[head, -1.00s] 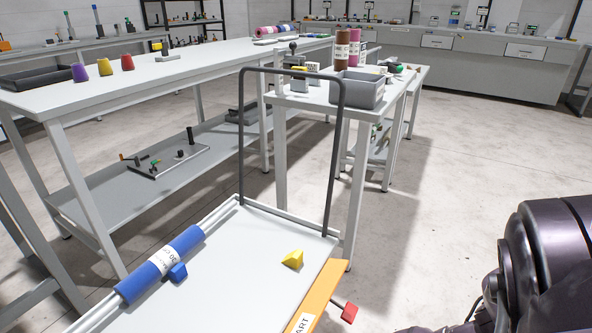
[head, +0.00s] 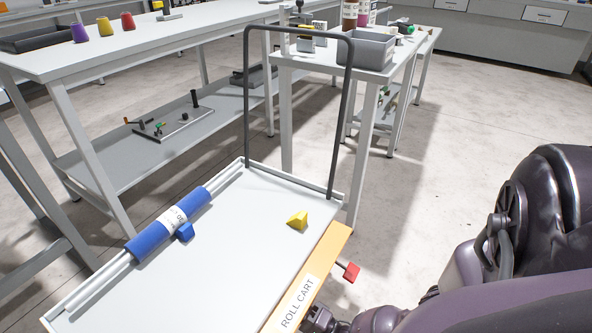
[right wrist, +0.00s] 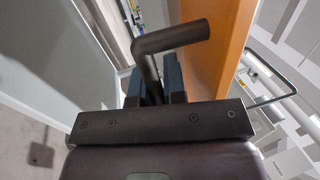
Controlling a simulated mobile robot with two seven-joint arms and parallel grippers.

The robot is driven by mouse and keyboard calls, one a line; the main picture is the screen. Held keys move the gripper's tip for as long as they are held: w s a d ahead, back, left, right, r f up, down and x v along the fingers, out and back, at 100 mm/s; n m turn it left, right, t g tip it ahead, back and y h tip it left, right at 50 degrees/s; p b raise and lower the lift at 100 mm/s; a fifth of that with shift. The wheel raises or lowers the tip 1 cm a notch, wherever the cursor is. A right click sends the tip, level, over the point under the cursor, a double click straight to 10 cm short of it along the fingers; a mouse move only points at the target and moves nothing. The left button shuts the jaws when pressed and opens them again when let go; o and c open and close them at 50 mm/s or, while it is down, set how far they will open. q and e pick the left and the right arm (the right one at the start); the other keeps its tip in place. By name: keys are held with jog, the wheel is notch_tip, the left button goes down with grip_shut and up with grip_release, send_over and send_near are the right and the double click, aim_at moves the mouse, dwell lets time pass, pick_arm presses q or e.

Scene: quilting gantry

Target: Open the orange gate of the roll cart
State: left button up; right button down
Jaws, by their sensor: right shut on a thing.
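The roll cart (head: 215,270) has a pale deck and a dark hoop handle. Its orange gate (head: 329,256), labelled "ROLL CART", lies along the cart's right edge. A red knob (head: 351,271) on a short dark rod sticks out from the gate's outer side. My right gripper (head: 318,319) is at the gate's near part, partly cut off by the bottom edge. In the right wrist view the gripper (right wrist: 154,84) is shut on a dark bent handle (right wrist: 172,38) beside the orange gate (right wrist: 222,45). My left gripper is not in view.
A blue roll (head: 168,224) on a pale bar lies along the deck's left side. A yellow wedge (head: 298,220) sits on the deck near the gate. A small table (head: 300,60) stands behind the cart. The floor to the right is clear beyond my arm.

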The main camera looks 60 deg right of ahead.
jog(key=shift+w+t, duration=0.55)
jog(key=shift+t, duration=0.35)
jog(key=c, duration=1.5)
grip_release()
jog(key=shift+s, duration=0.1)
jog(key=shift+s+f, duration=0.1)
jog(key=shift+s, duration=0.05)
jog(key=shift+v, duration=0.95)
jog(key=s, duration=0.8)
jog(key=s+d, duration=0.1)
jog(key=s, duration=0.3)
jog(key=shift+s+f, duration=0.1)
jog(key=shift+s, duration=0.25)
jog(key=shift+c, duration=0.2)
